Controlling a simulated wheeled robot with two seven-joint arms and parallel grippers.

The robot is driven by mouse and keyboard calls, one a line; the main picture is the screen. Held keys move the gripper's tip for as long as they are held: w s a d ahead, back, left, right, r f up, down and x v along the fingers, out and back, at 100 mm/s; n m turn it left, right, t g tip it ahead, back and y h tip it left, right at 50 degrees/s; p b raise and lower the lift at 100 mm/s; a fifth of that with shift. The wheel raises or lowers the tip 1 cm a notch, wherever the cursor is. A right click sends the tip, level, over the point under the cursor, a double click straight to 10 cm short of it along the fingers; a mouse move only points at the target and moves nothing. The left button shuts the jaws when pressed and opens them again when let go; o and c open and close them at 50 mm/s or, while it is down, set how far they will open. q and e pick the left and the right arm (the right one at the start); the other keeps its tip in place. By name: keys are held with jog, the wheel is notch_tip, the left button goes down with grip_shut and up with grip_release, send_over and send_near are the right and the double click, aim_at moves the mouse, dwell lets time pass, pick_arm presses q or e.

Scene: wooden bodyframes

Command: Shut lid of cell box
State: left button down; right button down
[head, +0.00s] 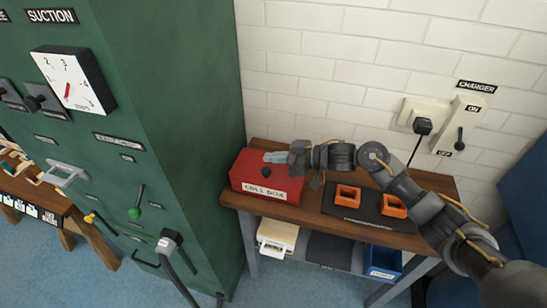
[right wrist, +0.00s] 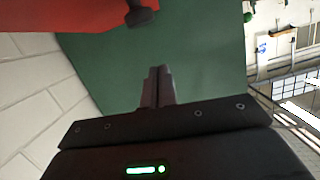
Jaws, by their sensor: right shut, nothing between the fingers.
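The cell box (head: 262,186) is a red box with a label on its front, on the left end of the wooden bench. Its lid (head: 258,166) looks lowered onto the box, with a dark knob on top; whether it is fully seated I cannot tell. My right gripper (head: 272,157) is shut and empty, over the back part of the lid; contact cannot be judged. In the right wrist view its fingers (right wrist: 157,87) are together, and red box surface (right wrist: 60,12) with the dark knob shows above them. My left gripper is not in view.
On the bench (head: 318,227), a dark mat holds two orange holders (head: 346,195). A green cabinet (head: 165,130) stands close left of the box. A charger switch (head: 458,125) is on the brick wall. The lower shelf holds a blue bin (head: 383,264) and a cream box (head: 277,236).

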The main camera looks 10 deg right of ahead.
jog(key=b+v, duration=0.3)
jog(key=v, duration=0.6)
jog(key=shift+s+d, duration=0.35)
jog(key=shift+f, duration=0.15)
